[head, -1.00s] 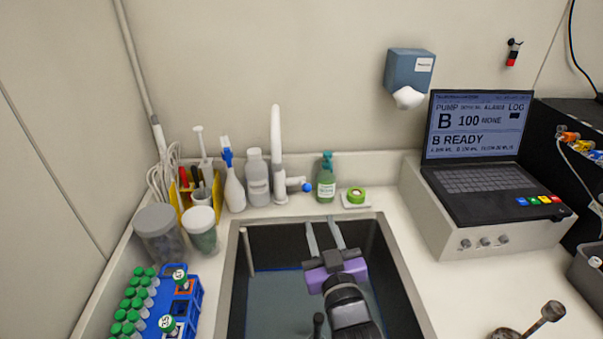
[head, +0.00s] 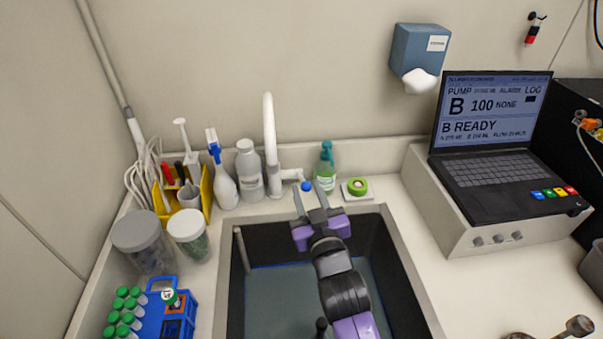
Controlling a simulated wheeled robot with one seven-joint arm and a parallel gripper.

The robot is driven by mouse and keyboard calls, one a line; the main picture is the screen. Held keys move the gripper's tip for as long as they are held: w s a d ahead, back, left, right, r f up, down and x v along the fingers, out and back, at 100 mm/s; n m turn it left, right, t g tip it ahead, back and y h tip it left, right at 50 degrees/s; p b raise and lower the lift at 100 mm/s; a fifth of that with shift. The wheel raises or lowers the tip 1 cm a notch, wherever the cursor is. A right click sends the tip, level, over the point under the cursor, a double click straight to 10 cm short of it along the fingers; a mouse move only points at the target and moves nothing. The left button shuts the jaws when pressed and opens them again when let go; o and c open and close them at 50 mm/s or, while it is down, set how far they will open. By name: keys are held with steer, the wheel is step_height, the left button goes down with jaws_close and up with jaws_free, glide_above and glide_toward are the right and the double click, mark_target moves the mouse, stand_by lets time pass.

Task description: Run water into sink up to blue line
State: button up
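The sink (head: 392,225) is a dark basin with a grey rim, and a thin blue line (head: 262,266) runs along its inner wall. The grey-blue surface below the line may be water or the basin floor; I cannot tell. The white tap (head: 270,140) stands behind the sink, with a side lever ending in a blue tip (head: 306,187). I see no stream from the tap. My gripper (head: 309,191) is open over the sink's back edge. Its fingertips appear on either side of the blue tip; contact cannot be told. My arm hides part of the basin.
White bottles (head: 249,170) stand left of the tap. A laptop (head: 493,130) sits at right. A pale upright pipe (head: 240,250) stands in the sink's left side.

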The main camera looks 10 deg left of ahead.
mark_target(302, 180)
steer(key=shift+p+x, duration=0.3)
steer(key=shift+x, duration=2.5)
jaws_close()
